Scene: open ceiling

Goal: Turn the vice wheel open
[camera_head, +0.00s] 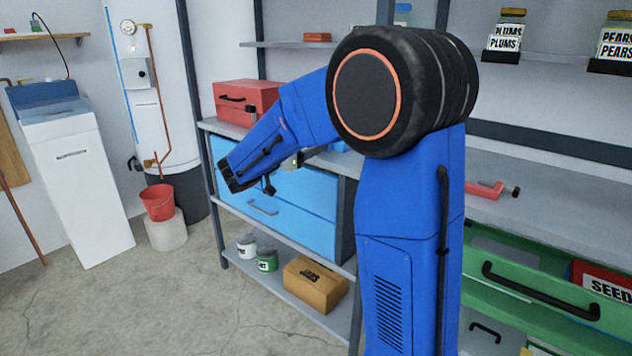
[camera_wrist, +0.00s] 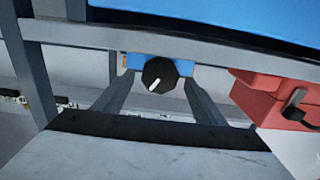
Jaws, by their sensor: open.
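A black faceted knob (camera_wrist: 160,74) with a white mark, which looks like the vice wheel, shows in the wrist view. It sits in front of a blue body (camera_wrist: 185,67) by the shelf edge. In the head view, my arm mostly hides this area; a bit of blue (camera_head: 340,147) shows beside it. My gripper (camera_wrist: 158,82) is open, its two grey fingers on either side of the knob in the wrist view. I cannot tell whether they touch it. In the head view only a small grey part of my gripper (camera_head: 291,160) shows behind the arm.
A red toolbox (camera_head: 246,98) stands on the shelf, close to my gripper; it shows at the right in the wrist view (camera_wrist: 262,98). Blue drawers (camera_head: 285,205) lie below. A red tool (camera_head: 484,190) lies farther right.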

